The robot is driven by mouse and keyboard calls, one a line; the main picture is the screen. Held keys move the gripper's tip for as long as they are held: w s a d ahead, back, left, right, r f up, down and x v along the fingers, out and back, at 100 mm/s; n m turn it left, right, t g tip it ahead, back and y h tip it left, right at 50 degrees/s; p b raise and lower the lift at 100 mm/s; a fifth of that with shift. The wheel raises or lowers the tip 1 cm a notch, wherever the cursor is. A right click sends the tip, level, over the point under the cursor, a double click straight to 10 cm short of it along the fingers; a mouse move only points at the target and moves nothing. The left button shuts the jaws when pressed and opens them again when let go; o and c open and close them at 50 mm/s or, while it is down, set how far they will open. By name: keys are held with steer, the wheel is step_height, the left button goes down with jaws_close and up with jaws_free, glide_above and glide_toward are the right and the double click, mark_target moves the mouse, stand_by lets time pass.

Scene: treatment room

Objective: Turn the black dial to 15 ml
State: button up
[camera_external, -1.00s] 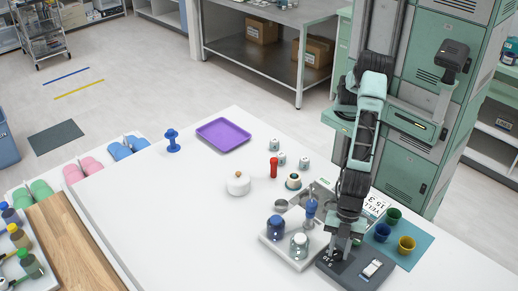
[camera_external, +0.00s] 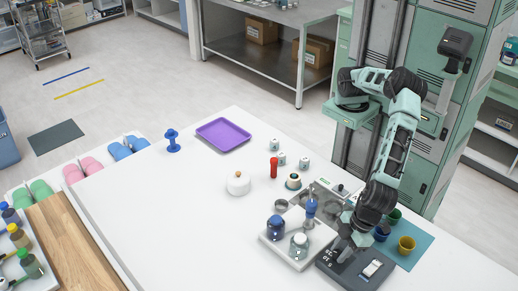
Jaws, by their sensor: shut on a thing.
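A dark grey box (camera_external: 348,277) lies on the white table at the lower right. It has small white marks on its left part, too small to read, and a pale panel with a switch on its right part. My gripper (camera_external: 340,244) is down at the back left of the box, shut at the spot where the black dial sits. The dial is hidden by my gripper, so its pointer and setting cannot be read.
A white tray (camera_external: 272,257) with a dark blue jar (camera_external: 276,228) and a pale jar (camera_external: 299,246) stands close left of the box. Blue, green and yellow cups (camera_external: 406,245) stand on a teal mat (camera_external: 419,254) to the right. The table's left middle is clear.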

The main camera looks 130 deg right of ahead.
steer(key=shift+w+a+m+g+h, duration=0.1)
steer(key=shift+m+g+h, duration=0.4)
steer(key=shift+m, duration=1.1)
steer(key=o, duration=1)
steer(key=shift+c, duration=0.2)
steer(key=shift+r, duration=0.1)
steer(key=b+v, duration=0.1)
steer(key=v, duration=1.6)
steer(key=shift+a+b, duration=0.2)
steer(key=shift+b, duration=0.1)
